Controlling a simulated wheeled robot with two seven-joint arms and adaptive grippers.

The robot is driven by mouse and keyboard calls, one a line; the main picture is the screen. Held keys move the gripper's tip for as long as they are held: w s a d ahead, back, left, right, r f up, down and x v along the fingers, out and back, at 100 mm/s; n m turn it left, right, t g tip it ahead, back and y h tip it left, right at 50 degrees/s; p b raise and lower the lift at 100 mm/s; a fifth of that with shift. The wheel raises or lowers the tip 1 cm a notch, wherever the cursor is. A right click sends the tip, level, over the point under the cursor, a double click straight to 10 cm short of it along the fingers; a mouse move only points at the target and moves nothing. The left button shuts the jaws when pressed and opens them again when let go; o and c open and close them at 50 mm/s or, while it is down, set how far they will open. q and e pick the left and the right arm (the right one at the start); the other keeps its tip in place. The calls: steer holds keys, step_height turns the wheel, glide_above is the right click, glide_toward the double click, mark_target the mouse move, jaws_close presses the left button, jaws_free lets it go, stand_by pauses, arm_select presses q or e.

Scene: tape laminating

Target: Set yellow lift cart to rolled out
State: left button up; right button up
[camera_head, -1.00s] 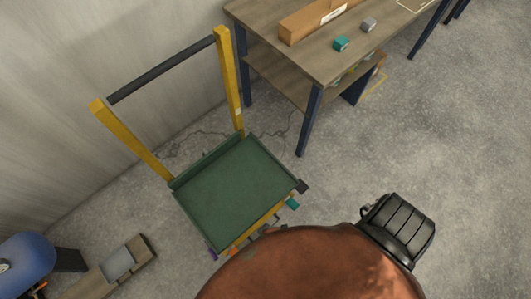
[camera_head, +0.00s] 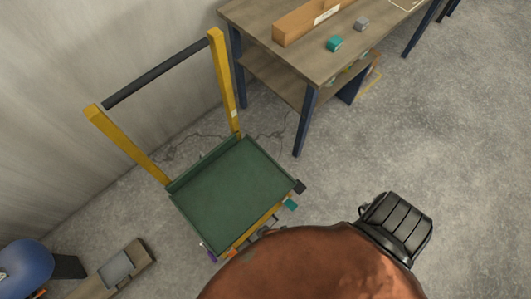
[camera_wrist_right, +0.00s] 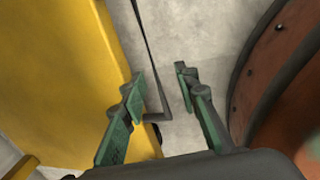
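The yellow lift cart (camera_head: 220,85) stands by the wall in the head view. It has two yellow posts, a black handle bar (camera_head: 155,75) across their tops and a dark green tray (camera_head: 235,188). The lower front of the cart is partly hidden by a large brown rounded form. In the right wrist view a broad yellow surface (camera_wrist_right: 60,70), apparently the cart, fills the left side. My right gripper (camera_wrist_right: 160,88) is open beside it, with its green-padded fingers apart. A thin black bent bar (camera_wrist_right: 150,65) shows between the fingers; I see no grip on it. My left gripper is in neither view.
A wooden workbench (camera_head: 290,62) with dark blue legs stands right of the cart, bearing a long box (camera_head: 315,20) and a teal block (camera_head: 334,43). A blue rounded object (camera_head: 25,265) and a low wooden piece (camera_head: 120,270) are at lower left. Floor at right is clear.

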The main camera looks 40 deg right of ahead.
step_height(320, 180, up, 11)
steer(key=s, duration=0.2)
steer(key=shift+s, duration=0.15)
steer(key=shift+r, duration=0.1)
stand_by(0.5)
